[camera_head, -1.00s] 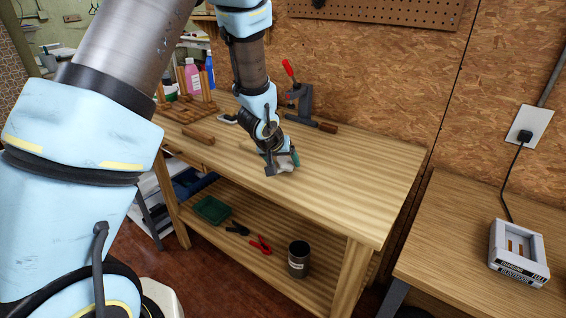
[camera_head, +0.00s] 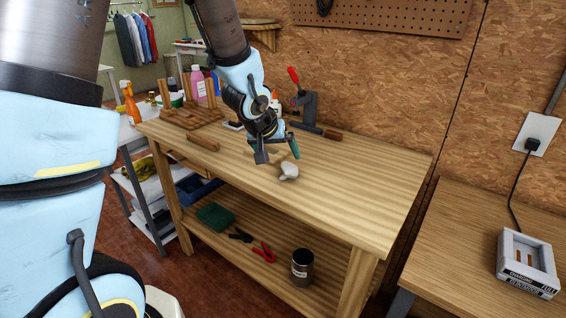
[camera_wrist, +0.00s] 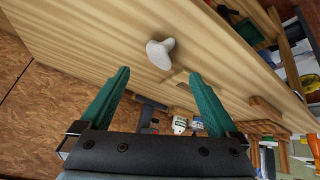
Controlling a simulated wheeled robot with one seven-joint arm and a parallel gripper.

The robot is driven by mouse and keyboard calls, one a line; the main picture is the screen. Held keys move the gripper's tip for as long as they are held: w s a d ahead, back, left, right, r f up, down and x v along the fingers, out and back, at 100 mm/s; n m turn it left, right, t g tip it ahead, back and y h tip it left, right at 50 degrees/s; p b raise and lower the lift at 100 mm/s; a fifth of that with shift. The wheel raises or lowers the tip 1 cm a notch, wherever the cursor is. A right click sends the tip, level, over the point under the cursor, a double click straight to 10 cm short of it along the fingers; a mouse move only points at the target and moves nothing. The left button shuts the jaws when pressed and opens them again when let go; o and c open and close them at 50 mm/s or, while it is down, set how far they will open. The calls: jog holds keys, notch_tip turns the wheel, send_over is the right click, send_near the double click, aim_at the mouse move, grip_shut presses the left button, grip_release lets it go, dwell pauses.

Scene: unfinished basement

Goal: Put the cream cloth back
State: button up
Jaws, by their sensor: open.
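The cream cloth (camera_head: 289,172) is a small pale crumpled lump lying on the wooden workbench top (camera_head: 345,195), near its front edge. My gripper (camera_head: 278,152) is open and empty above the bench, a little up and left of the cloth in the head view. In the wrist view the cloth (camera_wrist: 160,54) lies beyond the two green fingertips, midway between them in width. A gap shows between the cloth and the fingers, and nothing is between the jaws.
A red-handled clamp (camera_head: 305,100) and a wooden-handled tool (camera_head: 325,131) lie at the bench's back. A wooden rack (camera_head: 190,115) and bottles stand at its left end. The lower shelf holds a dark can (camera_head: 302,268), red pliers (camera_head: 264,252) and a green tray (camera_head: 215,216). The bench's right half is clear.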

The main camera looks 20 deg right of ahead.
jog(key=w+a+r+n+y, duration=0.1)
jog(key=a+y, duration=0.1)
jog(key=a, duration=0.8)
jog(key=a+r+n+y, duration=0.2)
jog(key=a, duration=0.7)
jog(key=s+a+n+g, duration=0.1)
jog(key=s+a, duration=0.3)
jog(key=a, duration=0.2)
jog(key=s+a+n+g+y, duration=0.1)
jog(key=s+a, duration=0.2)
jog(key=a, duration=0.4)
jog(key=shift+s+g, duration=0.4)
